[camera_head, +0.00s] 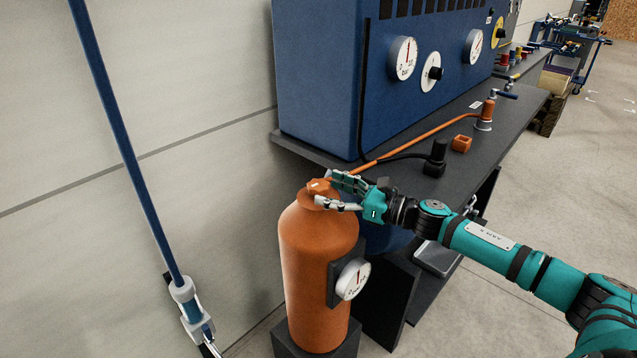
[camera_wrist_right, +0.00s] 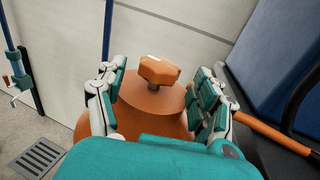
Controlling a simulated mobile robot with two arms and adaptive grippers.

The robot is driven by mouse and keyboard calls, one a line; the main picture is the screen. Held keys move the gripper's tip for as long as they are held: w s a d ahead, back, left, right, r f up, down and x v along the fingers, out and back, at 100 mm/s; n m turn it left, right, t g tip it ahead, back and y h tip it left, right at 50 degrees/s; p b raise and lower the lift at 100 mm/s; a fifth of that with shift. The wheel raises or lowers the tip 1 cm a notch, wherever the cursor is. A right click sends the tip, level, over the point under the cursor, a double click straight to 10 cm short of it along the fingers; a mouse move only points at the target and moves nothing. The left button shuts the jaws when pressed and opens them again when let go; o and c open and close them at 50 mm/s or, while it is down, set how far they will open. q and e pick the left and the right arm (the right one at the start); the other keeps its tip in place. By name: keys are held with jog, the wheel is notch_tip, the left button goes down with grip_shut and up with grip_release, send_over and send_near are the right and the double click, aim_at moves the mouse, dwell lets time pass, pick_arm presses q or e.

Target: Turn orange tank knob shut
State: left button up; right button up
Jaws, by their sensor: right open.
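The orange tank (camera_head: 318,262) stands upright on a dark base beside the bench, with a round white gauge (camera_head: 353,279) on its side. Its orange knob (camera_head: 319,186) sits on top and also shows in the wrist view (camera_wrist_right: 159,70), with a small white mark on it. My right gripper (camera_head: 334,190) reaches in from the right at the tank top. In the wrist view its fingers (camera_wrist_right: 160,98) are spread on both sides of the knob, with gaps between them and the knob. My left gripper is not in view.
A blue cabinet (camera_head: 320,75) with gauges stands on the dark bench (camera_head: 400,182). An orange hose (camera_head: 425,137) runs from near the tank to a fitting on the bench. A blue pole (camera_head: 125,140) stands at the left by the wall. A floor grate (camera_wrist_right: 38,158) lies at the lower left.

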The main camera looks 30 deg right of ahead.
aim_at(328, 190)
jog(key=shift+p+x, duration=0.4)
jog(key=shift+x, duration=1.45)
jog(key=shift+c, duration=0.4)
jog(key=c, duration=1.1)
